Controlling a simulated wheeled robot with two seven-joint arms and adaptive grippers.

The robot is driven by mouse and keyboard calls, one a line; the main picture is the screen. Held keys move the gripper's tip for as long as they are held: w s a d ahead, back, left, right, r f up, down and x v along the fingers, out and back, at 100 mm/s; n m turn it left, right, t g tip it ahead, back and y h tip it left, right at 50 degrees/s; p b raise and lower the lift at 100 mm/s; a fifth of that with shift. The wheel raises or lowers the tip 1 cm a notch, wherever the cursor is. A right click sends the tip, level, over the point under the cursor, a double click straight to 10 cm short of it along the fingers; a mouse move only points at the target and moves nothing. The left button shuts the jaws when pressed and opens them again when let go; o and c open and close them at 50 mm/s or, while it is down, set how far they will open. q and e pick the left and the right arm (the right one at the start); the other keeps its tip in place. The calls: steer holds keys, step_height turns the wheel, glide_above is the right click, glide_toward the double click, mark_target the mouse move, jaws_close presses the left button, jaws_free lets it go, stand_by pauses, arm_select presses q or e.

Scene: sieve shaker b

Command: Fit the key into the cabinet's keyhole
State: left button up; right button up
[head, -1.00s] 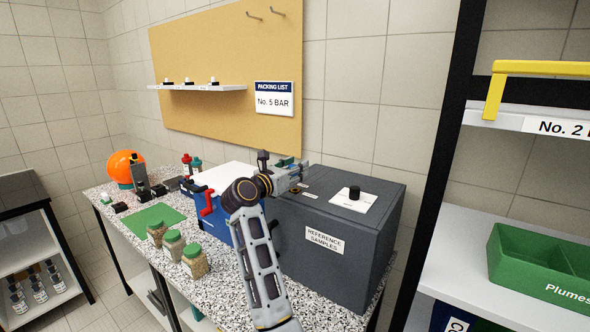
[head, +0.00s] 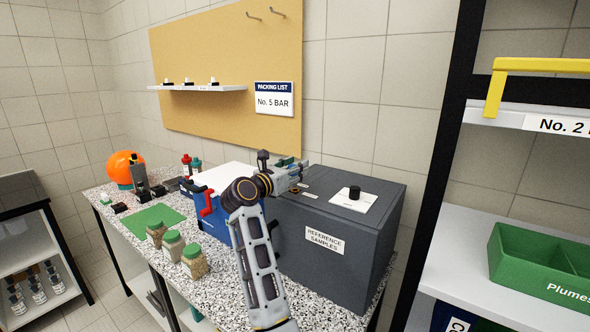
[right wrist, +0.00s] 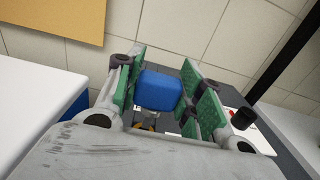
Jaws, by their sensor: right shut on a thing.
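The grey cabinet (head: 348,265), labelled "REFERENCE SAMPLES", stands on the speckled worktop. My right gripper (head: 293,172) is over the left part of its top. In the right wrist view its green-padded fingers (right wrist: 161,95) are shut on a blue block-shaped key head (right wrist: 159,90). A small brass-coloured ring (head: 305,187) shows on the cabinet top just by the fingers. A brass-coloured bit also shows under the key head in the right wrist view. My left gripper is out of view.
A black knob (head: 354,192) on a white plate stands on the cabinet top, right of the gripper. A blue box with a white lid (head: 228,177) is close on the left. Several green-lidded jars (head: 173,245) stand in front. A shelf rack (head: 470,130) rises at the right.

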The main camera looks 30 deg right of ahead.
stand_by(0.4)
steer(key=shift+a+f+b, duration=0.15)
steer(key=shift+f+b, duration=1.75)
steer(key=shift+f, duration=0.15)
stand_by(1.0)
steer(key=o, duration=1)
steer(key=shift+d, duration=0.2)
steer(key=shift+a, duration=0.15)
steer(key=shift+r, duration=0.2)
